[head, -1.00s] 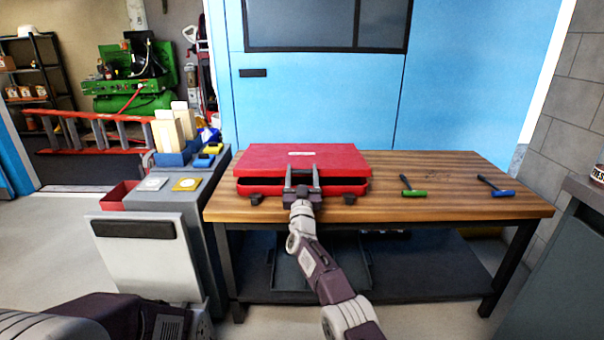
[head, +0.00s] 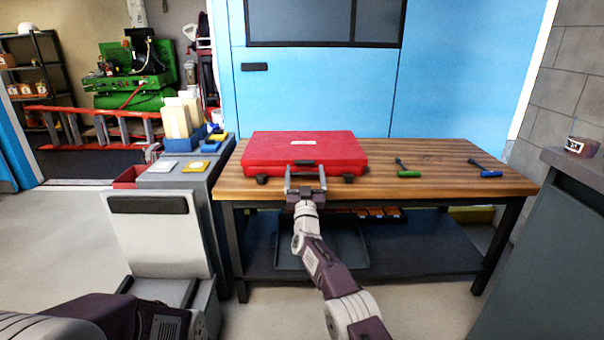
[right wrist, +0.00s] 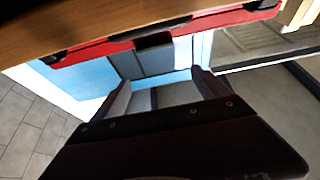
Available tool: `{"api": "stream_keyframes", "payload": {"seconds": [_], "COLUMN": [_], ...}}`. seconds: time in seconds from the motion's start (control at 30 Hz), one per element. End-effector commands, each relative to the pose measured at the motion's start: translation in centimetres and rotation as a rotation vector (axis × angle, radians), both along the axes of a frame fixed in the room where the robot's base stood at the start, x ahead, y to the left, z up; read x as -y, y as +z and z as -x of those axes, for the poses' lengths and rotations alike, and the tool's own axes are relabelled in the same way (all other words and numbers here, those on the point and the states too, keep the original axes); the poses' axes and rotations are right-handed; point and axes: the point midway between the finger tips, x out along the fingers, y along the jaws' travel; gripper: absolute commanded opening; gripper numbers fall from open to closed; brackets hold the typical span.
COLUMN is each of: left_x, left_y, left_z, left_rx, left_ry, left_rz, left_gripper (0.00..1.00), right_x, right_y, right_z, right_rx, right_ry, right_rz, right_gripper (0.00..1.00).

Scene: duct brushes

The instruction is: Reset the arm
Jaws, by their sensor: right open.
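The red case (head: 305,149) lies on the wooden bench (head: 440,182) with its lid down and looks closed. It also shows upside down along the top of the right wrist view (right wrist: 100,50). My right gripper (head: 306,174) is open and empty in front of the case's front edge, near the dark handle. In the right wrist view, its two fingers (right wrist: 162,82) stand apart with nothing between them. Part of my left arm shows at the bottom left; its gripper is out of view.
A green-handled brush (head: 408,173) and a blue-handled brush (head: 489,173) lie on the bench right of the case. A grey cart (head: 185,183) stands left of the bench. A dark grey cabinet (head: 545,245) is at the right. The bench between case and brushes is clear.

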Motion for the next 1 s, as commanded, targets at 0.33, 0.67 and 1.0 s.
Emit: {"api": "stream_keyframes", "payload": {"seconds": [0.33,0.67,1.0], "left_x": [0.0,0.0,0.0], "left_y": [0.5,4.1,8.2], "left_z": [-0.1,0.0,0.0], "left_rx": [0.001,0.001,0.001], "left_ry": [0.000,0.000,0.000], "left_rz": [0.000,0.000,0.000], "left_gripper": [0.45,0.45,0.45], "right_x": [0.9,8.3,14.3], "right_y": [1.1,20.9,17.6], "right_z": [-0.1,2.4,10.9], "right_rx": [0.008,0.138,-0.468], "right_ry": [-0.011,-0.098,-0.034], "right_rz": [-0.002,-0.022,0.101], "right_gripper": [0.85,0.85,0.85]}}
